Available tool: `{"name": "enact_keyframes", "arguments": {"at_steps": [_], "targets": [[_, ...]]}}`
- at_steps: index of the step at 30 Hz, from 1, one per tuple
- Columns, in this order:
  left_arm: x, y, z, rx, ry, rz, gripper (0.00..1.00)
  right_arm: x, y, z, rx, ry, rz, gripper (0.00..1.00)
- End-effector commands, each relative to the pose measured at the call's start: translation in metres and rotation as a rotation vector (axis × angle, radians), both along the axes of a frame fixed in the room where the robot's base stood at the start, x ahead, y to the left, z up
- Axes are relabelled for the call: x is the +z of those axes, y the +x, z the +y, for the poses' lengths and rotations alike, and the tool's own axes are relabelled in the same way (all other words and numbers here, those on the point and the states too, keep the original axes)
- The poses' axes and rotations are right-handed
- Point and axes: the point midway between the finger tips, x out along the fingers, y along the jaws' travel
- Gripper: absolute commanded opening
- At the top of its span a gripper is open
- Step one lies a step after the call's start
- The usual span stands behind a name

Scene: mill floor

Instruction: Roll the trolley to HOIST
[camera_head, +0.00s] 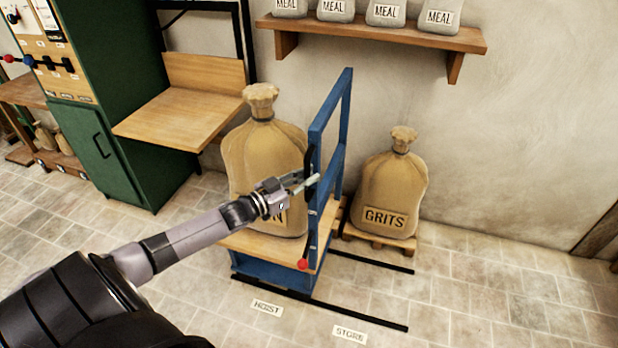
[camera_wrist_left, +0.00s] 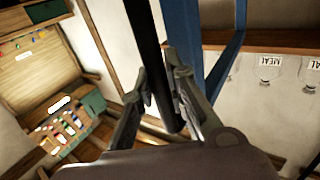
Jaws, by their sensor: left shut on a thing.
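The trolley has a blue frame (camera_head: 327,150), a wooden deck and a black upright handle bar, which also shows in the left wrist view (camera_wrist_left: 148,40). A large tan sack (camera_head: 262,155) stands on its deck, its label partly hidden by my arm. My left gripper (camera_head: 308,181) is shut on the handle bar; in the left wrist view its fingers (camera_wrist_left: 158,88) sit on either side of the bar. A floor label HOIST (camera_head: 267,308) lies just in front of the trolley. A label STORE (camera_head: 349,333) lies further right. My right gripper is out of view.
Dark floor rails (camera_head: 370,318) run right from under the trolley. A GRITS sack (camera_head: 390,190) stands on a pallet behind, to the right. A wooden shelf (camera_head: 370,34) holds MEAL bags. A green cabinet (camera_head: 97,150) and wooden chute (camera_head: 180,115) stand left. Front floor is clear.

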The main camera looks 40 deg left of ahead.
Motion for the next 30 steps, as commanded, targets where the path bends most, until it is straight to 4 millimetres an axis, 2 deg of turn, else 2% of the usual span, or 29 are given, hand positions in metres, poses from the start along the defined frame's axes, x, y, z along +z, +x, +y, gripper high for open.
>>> {"name": "enact_keyframes", "arguments": {"at_steps": [1, 10, 20, 25, 30], "targets": [[-0.001, 0.0, 0.004, 0.008, 0.004, 0.004, 0.14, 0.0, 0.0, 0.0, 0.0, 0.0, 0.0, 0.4], [0.0, 0.0, 0.003, 0.006, 0.003, 0.003, 0.34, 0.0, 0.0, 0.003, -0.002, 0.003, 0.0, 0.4], [-0.001, -0.001, 0.002, 0.004, 0.003, 0.002, 0.35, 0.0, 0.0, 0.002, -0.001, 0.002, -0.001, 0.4], [-0.001, -0.015, 0.006, 0.003, 0.003, 0.003, 0.35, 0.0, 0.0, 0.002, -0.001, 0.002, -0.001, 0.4], [-0.003, -0.045, 0.014, 0.003, 0.003, 0.007, 0.35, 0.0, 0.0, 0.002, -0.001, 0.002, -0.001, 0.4]]}}
